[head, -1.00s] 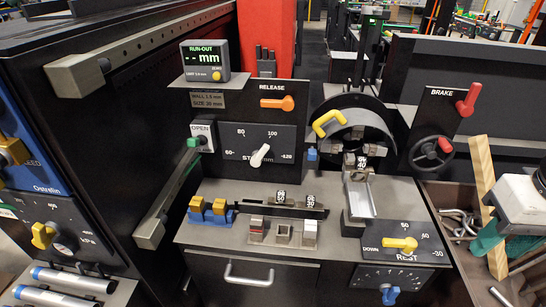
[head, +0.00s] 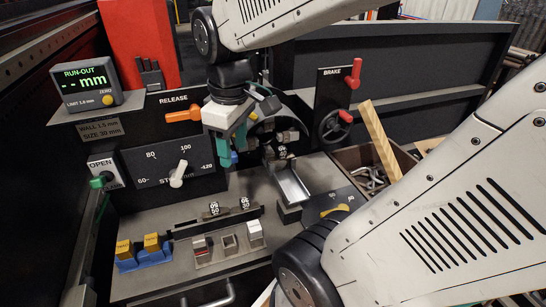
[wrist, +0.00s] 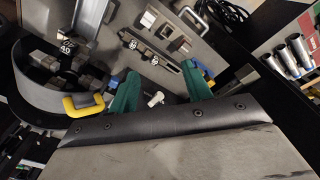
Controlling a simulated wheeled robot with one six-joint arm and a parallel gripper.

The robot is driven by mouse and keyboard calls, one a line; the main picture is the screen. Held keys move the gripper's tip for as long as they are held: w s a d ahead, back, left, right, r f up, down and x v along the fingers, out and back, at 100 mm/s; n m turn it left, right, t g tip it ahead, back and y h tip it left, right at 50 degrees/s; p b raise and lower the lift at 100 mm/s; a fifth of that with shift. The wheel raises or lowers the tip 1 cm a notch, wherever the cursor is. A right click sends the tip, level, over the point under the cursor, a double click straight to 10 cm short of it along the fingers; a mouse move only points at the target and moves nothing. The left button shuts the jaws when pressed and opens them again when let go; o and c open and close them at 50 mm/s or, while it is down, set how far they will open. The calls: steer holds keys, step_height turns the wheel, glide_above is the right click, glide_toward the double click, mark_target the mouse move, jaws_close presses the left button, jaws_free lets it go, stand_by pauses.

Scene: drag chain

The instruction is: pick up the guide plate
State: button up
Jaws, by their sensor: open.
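My gripper (head: 232,138) hangs from my arm in front of the upright panel in the head view, between the white-pointer dial and the ring fixture. Its green fingers are apart and empty in the wrist view (wrist: 160,92), with the white knob (wrist: 155,98) visible beyond the gap. No part is clearly marked as the guide plate, so I cannot tell which it is. Two small parts with number tags (head: 214,209) sit on a dark rack (head: 190,230) on the bench. They also show in the wrist view (wrist: 130,41), apart from the fingers.
A holder with several small blocks (head: 228,242) stands before the rack. Yellow blocks (head: 151,242) on a blue base stand left. A metal trough (head: 291,185) lies right, near the ring fixture (wrist: 38,88) with its yellow handle (wrist: 83,105). The orange release lever (head: 184,116) juts from the panel.

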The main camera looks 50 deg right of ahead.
steer(key=w+d+f+n, duration=0.2)
steer(key=w+d, duration=0.1)
steer(key=d, duration=0.3)
steer(key=w+d+f+n, duration=0.2)
steer(key=d+f, duration=0.1)
steer(key=d, duration=0.3)
steer(key=n, duration=0.4)
glide_above(282, 148)
steer(key=a, duration=0.1)
steer(key=shift+g, duration=0.4)
step_height(282, 148, down, 6)
steer(key=shift+w+a+r, duration=0.1)
steer(key=shift+w+r, duration=0.05)
steer(key=f, duration=0.5)
steer(key=d+f, duration=0.1)
steer(key=f, duration=0.2)
steer(key=shift+s+d, duration=0.1)
steer(key=shift+s, duration=0.1)
steer(key=shift+f, duration=0.25)
jaws_close()
